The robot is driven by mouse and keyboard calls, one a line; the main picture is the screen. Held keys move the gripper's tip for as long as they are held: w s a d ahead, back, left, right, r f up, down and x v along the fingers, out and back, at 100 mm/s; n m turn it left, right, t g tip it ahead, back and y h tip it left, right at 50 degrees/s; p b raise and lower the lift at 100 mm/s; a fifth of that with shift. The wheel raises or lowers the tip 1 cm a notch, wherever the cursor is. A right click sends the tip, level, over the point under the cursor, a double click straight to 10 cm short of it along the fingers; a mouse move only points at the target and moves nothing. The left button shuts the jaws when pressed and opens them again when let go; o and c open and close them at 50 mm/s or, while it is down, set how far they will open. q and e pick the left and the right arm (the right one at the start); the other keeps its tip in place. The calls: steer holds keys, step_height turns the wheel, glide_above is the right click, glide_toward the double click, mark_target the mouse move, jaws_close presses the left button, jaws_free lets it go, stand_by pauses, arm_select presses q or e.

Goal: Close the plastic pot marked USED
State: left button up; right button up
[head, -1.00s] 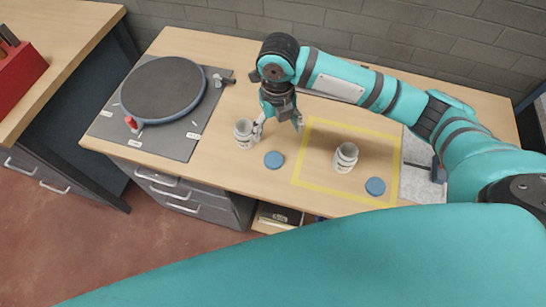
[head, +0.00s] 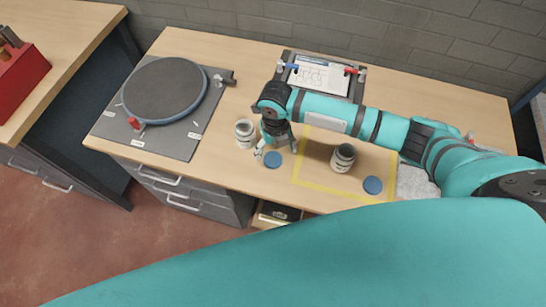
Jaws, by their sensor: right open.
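One pot (head: 245,133) is left of my right gripper; the other pot (head: 343,157) stands inside the yellow taped outline. Their label words are too small to read, so I cannot tell which is marked USED. One blue lid (head: 273,160) lies flat in front of the left pot, and another blue lid (head: 373,185) lies by the right pot. My right gripper (head: 277,150) is open, pointing down over the first lid, with nothing between its fingers. My left gripper is out of view.
A round grey plate with a blue rim (head: 165,90) sits on a dark mat at the left. A clipboard-like panel with a printed sheet (head: 320,77) lies at the back. Yellow tape (head: 330,192) marks a rectangle on the bench. My teal arm part covers the foreground.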

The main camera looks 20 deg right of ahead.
mark_target(273, 159)
steer(key=f, duration=0.4)
steer(key=shift+a+p, duration=0.3)
steer(key=shift+p, duration=0.1)
steer(key=c, duration=0.9)
